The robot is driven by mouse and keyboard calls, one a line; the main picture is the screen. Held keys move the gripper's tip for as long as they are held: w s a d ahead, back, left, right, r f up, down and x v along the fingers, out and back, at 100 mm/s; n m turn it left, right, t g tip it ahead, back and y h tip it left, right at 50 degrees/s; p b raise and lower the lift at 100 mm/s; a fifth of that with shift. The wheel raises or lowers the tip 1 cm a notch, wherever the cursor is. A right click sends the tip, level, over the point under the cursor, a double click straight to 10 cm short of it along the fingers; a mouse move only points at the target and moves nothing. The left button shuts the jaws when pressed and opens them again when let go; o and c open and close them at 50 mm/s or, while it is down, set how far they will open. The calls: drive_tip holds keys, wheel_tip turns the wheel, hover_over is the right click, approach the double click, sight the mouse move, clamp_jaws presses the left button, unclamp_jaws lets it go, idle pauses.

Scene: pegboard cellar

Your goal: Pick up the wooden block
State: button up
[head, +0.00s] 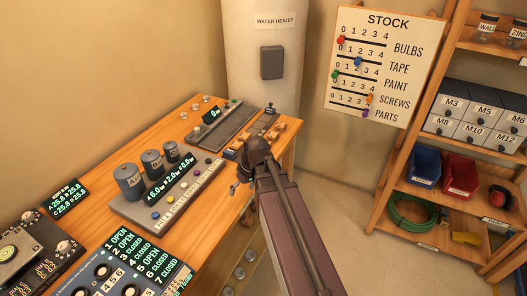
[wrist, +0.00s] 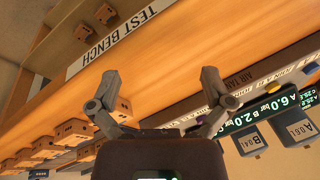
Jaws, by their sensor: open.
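Several small wooden blocks with dark holes show in the wrist view. One block (wrist: 73,131) stands at the lower left by the left finger, in a row with others. A block (wrist: 105,13) and another block (wrist: 82,32) sit near the top, beyond the TEST BENCH label. I cannot tell which block the task means. In the head view, small wooden blocks (head: 279,125) lie at the bench's far right end. My gripper (wrist: 161,77) is open, with nothing between its fingers. In the head view my arm hides most of it, near the bench's right edge.
The wooden bench (head: 95,180) carries a panel with grey cylinders (head: 128,182), a scale-like rail (head: 222,127) and displays. A water heater (head: 262,45) stands behind. A shelf (head: 440,205) with bins is at right. Floor between bench and shelf looks clear.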

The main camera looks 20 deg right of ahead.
sight(275, 153)
drive_tip(key=w+d+n+t+y+b, duration=0.1)
drive_tip(key=w+d, duration=0.1)
drive_tip(key=d, duration=0.2)
drive_tip(key=w+d+n+t+y+b, duration=0.1)
drive_tip(key=w+d, duration=0.2)
drive_tip(key=d, duration=0.1)
drive_tip(key=w+d+n+t+y+b, duration=0.1)
drive_tip(key=w+d+y+b, duration=0.1)
drive_tip(key=w+d, duration=0.1)
drive_tip(key=shift+w+d+f+t, duration=0.2)
drive_tip(key=shift+d+t, duration=0.2)
drive_tip(key=shift+d, duration=0.05)
drive_tip(key=w+d+r+n+t+y+b, duration=0.1)
drive_tip(key=d+t, duration=0.4)
drive_tip(key=d, duration=0.9)
wheel_tip(275, 153, up, 2)
drive_tip(key=shift+w+d+r+n+y+b, duration=0.1)
drive_tip(key=shift+w+d+n+y+b, duration=0.25)
drive_tip(key=shift+w+n+b, duration=0.7)
drive_tip(key=shift+m, duration=0.25)
drive_tip(key=b+x, duration=0.3)
drive_tip(key=x, duration=0.5)
drive_tip(key=shift+d, duration=0.1)
drive_tip(key=shift+w+a+b, duration=0.2)
drive_tip(key=shift+b, duration=0.1)
